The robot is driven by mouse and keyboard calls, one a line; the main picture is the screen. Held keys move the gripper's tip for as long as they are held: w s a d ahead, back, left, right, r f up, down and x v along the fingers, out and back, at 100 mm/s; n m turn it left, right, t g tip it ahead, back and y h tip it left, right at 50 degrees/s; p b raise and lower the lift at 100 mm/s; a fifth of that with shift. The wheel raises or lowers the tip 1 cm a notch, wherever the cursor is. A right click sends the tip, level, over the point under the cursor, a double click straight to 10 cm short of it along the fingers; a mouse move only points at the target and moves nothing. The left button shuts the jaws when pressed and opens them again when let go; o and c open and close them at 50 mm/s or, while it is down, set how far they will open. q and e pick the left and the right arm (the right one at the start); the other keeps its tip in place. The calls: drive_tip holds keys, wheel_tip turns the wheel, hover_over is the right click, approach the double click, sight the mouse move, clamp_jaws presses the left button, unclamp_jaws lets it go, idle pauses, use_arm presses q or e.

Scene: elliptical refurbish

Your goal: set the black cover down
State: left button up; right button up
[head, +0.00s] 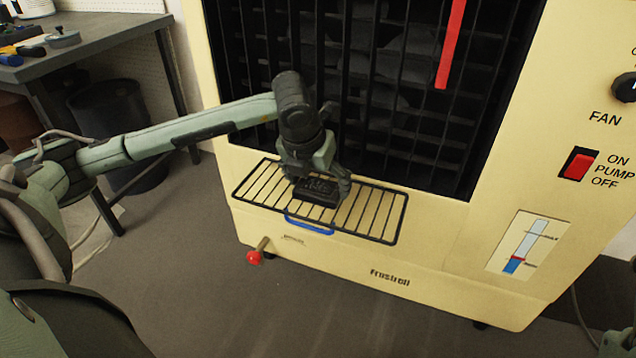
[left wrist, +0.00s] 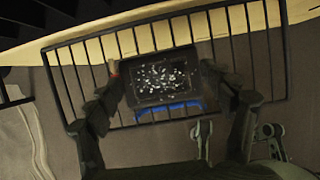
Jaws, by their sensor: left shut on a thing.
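The black cover (head: 317,190) is a small dark flat piece, held low over the wire rack on the cream cooler's front. My left gripper (head: 320,184) is shut on it, reaching down from above. In the left wrist view the cover (left wrist: 160,78) sits between the two fingers, its face speckled with pale marks. The rack's bars (left wrist: 255,47) show behind and around it. I cannot tell whether the cover touches the rack.
The wire rack (head: 388,222) has bare bars on both sides of the cover. A blue handle (head: 309,225) lies below its front edge. A red-knobbed lever (head: 254,257) sticks out lower left. A dark grille (head: 400,110) rises behind. A workbench (head: 105,30) stands upper left.

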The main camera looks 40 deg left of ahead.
use_arm(q)
drive_tip(key=o, duration=1.3)
drive_tip(key=shift+r, duration=0.1)
